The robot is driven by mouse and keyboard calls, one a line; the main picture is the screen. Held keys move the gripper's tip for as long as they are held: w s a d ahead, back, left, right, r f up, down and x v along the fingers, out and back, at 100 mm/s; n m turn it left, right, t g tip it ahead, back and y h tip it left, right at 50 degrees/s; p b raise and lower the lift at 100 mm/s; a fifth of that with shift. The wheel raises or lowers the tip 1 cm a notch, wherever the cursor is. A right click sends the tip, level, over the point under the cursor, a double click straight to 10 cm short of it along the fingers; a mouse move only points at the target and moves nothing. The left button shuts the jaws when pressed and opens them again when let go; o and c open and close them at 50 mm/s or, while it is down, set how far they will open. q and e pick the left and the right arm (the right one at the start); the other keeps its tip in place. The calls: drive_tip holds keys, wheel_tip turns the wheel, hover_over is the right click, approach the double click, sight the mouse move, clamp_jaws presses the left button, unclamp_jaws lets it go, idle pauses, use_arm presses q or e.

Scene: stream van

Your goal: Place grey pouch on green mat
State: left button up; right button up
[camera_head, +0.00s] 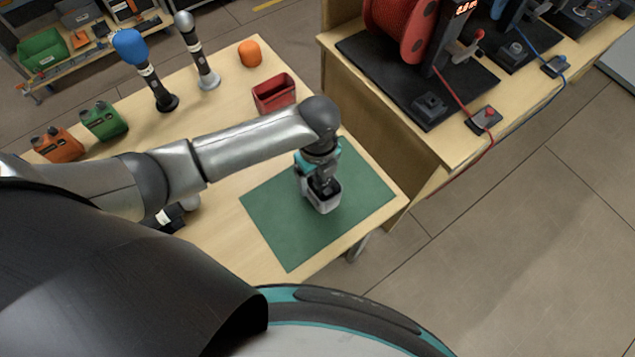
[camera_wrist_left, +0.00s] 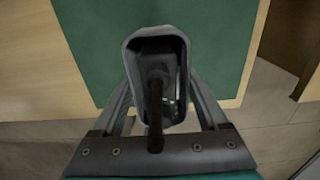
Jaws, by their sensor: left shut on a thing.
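The grey pouch (camera_head: 325,197) is a small open-topped container over the middle of the green mat (camera_head: 273,222). My left gripper (camera_head: 322,185) reaches down from above and is shut on the pouch. In the left wrist view the pouch (camera_wrist_left: 133,48) sits between the two fingers of my left gripper (camera_wrist_left: 158,100), its dark opening facing the camera. The green mat (camera_wrist_left: 215,40) lies behind it there. I cannot tell whether the pouch touches the mat. My right gripper is not in view.
A red bin (camera_head: 274,94), an orange object (camera_head: 250,53), two microphones (camera_head: 150,80), (camera_head: 200,60) and green (camera_head: 104,122) and orange (camera_head: 57,145) containers stand on the same table. A higher bench with a red reel (camera_head: 398,28) adjoins at right. The mat's front half is bare.

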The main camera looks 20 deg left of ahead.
use_arm(q)
drive_tip(key=shift+f, duration=1.4)
drive_tip(key=shift+f+b, duration=0.2)
drive_tip(key=shift+b, duration=0.1)
drive_tip(key=o, duration=1.3)
drive_tip(key=shift+c, duration=0.2)
drive_tip(key=shift+r, duration=0.1)
wheel_tip(320, 180, up, 12)
drive_tip(key=shift+r+p, duration=0.1)
drive_tip(key=shift+p, duration=1.15)
